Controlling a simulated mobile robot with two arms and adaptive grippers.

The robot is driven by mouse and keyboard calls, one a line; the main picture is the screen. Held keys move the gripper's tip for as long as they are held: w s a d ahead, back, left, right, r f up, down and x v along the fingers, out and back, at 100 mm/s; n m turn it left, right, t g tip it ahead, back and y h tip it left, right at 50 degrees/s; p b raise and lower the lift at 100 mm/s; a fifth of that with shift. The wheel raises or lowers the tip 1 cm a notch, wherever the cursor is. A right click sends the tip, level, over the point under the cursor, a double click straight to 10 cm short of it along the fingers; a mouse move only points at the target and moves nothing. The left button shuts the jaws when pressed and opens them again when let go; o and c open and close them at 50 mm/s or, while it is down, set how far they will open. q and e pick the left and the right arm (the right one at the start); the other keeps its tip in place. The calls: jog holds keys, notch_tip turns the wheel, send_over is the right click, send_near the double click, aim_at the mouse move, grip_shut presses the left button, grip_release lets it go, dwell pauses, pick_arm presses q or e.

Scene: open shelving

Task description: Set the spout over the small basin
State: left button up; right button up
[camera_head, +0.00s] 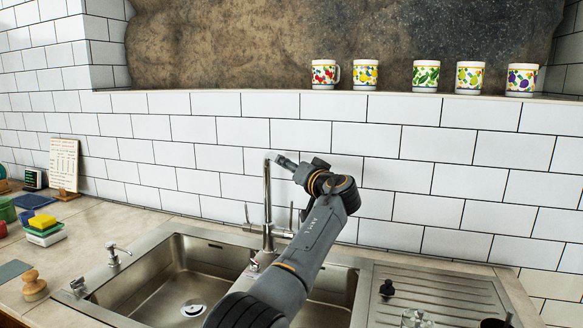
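The steel faucet (267,205) stands at the back rim of the sink, between the basins. The top of its spout (271,155) bends over beside my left gripper (286,161). My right gripper is not clearly seen.
A ribbed drainboard (440,290) with a dark knob (387,288) lies on the right. A soap dispenser (115,255), a wooden brush (33,286) and sponges (42,222) sit on the left counter. Several patterned mugs (425,76) stand on the ledge. White tiles (210,130) back the sink.

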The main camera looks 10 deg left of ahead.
pick_arm(q)
jog(key=shift+s, duration=0.1)
jog(key=v, duration=0.7)
jog(key=shift+d, duration=0.2)
jog(key=shift+s+f, duration=0.1)
jog(key=shift+s, duration=0.05)
